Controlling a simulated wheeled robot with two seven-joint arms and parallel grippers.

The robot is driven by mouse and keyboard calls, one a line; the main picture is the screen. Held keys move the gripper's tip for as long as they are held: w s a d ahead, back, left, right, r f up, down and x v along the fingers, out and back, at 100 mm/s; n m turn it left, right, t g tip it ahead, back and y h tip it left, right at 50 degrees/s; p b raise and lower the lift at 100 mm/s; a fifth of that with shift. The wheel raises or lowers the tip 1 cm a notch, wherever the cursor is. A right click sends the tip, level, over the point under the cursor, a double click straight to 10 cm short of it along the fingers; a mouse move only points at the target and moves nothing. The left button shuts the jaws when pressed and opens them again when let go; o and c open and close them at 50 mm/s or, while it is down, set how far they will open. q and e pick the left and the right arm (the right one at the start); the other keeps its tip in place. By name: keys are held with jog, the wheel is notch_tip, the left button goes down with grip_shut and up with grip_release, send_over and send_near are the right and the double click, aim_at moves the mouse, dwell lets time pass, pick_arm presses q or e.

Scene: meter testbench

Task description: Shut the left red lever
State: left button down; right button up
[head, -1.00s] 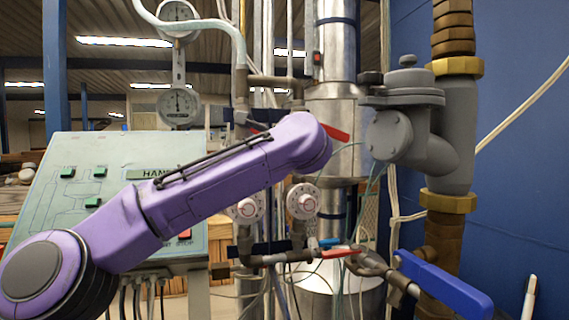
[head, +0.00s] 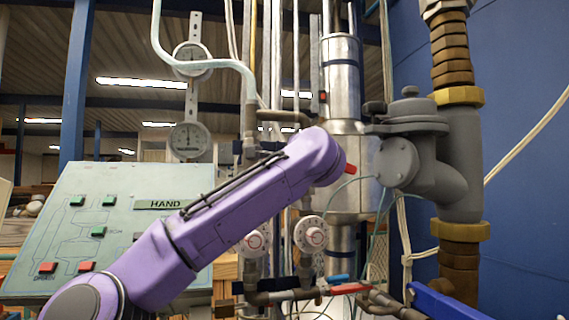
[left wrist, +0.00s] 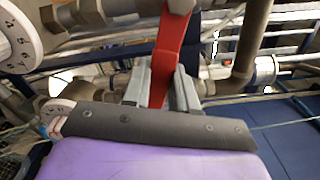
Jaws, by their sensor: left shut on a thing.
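In the left wrist view my left gripper (left wrist: 161,84) is shut on a red lever (left wrist: 174,35), its grey fingers on both sides of the lever. The lever joins the pipework at the top of that view. In the head view my purple left arm hides this gripper. One red lever tip (head: 350,168) shows just past the arm's wrist end. Another red lever (head: 322,291) lies nearly level on the lower pipe. I cannot tell for sure which of them is held. My right gripper is not in view.
Two white dials (head: 313,235) sit below the arm. A control panel (head: 75,215) stands left. A grey valve body (head: 405,160) and a blue handle (head: 445,302) are at right. A steel tank (head: 341,100) stands behind, with thin cables hanging near it.

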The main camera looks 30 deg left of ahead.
pick_arm(q)
jog(key=shift+s+a+r, duration=0.15)
jog(key=shift+a+r, duration=0.1)
jog(key=shift+r, duration=0.3)
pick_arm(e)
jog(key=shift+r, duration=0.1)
pick_arm(q)
jog(key=c, duration=1.1)
grip_release()
jog(key=shift+o, duration=1)
jog(key=shift+w+d+f, duration=0.15)
jog(key=shift+w+d, duration=0.1)
jog(key=shift+w, duration=0.1)
jog(key=shift+w+a+f, duration=0.1)
jog(key=shift+a+f, duration=0.05)
jog(key=shift+f, duration=0.1)
jog(key=b+v, duration=0.3)
jog(key=v, duration=0.6)
jog(key=shift+d+f+b, duration=0.2)
jog(key=shift+f+b, duration=0.05)
jog(key=shift+b, duration=0.15)
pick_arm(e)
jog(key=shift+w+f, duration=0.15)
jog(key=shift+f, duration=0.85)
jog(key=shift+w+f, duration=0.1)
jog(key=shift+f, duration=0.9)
